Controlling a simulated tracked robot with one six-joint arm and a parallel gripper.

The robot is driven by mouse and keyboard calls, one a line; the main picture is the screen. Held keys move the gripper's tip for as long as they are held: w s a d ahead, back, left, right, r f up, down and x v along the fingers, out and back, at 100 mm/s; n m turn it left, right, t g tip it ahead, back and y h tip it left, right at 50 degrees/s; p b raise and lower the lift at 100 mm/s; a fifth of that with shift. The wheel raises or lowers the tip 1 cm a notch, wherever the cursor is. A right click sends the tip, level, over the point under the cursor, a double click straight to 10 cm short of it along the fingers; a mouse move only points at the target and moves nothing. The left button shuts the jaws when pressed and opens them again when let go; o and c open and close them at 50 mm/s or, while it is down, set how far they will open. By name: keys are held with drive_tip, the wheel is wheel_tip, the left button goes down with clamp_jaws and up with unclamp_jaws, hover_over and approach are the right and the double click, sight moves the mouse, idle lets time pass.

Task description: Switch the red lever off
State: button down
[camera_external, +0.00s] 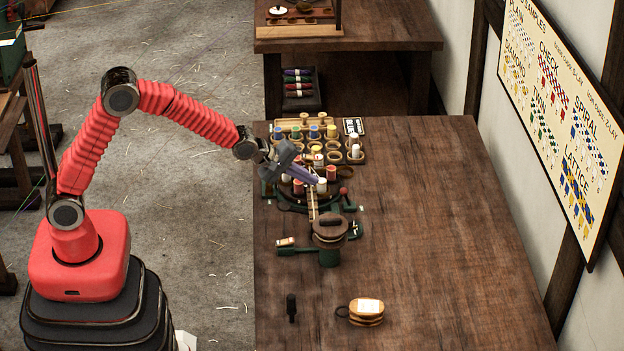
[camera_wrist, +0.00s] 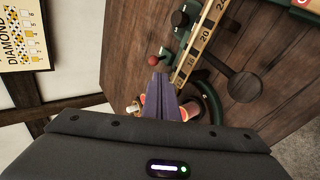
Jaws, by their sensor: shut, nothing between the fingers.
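The red lever shows as a small red ball knob (camera_external: 343,190) at the right side of the green braiding machine (camera_external: 330,257) on the table. In the wrist view the red knob (camera_wrist: 153,60) is just beyond my fingertips, and most of its stem is hidden. My gripper (camera_external: 317,181) reaches over the machine's bobbins from the left, its purple fingers closed and empty. In the wrist view the closed fingers (camera_wrist: 161,76) point toward the knob. I cannot tell whether they touch it.
A wooden rack of coloured bobbins (camera_external: 355,155) stands behind the machine. A numbered ruler strip (camera_wrist: 200,45) runs past the knob. A dark round knob (camera_wrist: 243,87) is nearby. A dark-handled tool (camera_external: 291,307) and a rope coil (camera_external: 366,312) lie in front. The table's right side is clear.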

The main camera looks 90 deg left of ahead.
sight(344, 189)
drive_tip(key=shift+x, duration=4.35)
drive_tip(key=shift+w+d+r+g, duration=0.15)
drive_tip(key=shift+w+g, duration=0.25)
drive_tip(key=shift+w+r+g, duration=0.4)
drive_tip(key=shift+w+g, duration=0.15)
drive_tip(key=shift+g, duration=0.15)
drive_tip(key=shift+w+r+g, duration=0.3)
drive_tip(key=shift+w+g, duration=0.4)
drive_tip(key=shift+g, duration=0.2)
drive_tip(key=shift+w+r, duration=0.15)
drive_tip(key=shift+w, duration=0.65)
drive_tip(key=shift+w+r, duration=0.15)
drive_tip(key=shift+w, duration=0.7)
drive_tip(key=shift+r, duration=0.1)
wheel_tip(344, 189, up, 9)
drive_tip(key=s+d, duration=0.1)
drive_tip(key=shift+s+d+r, duration=0.2)
drive_tip(key=shift+s, duration=0.15)
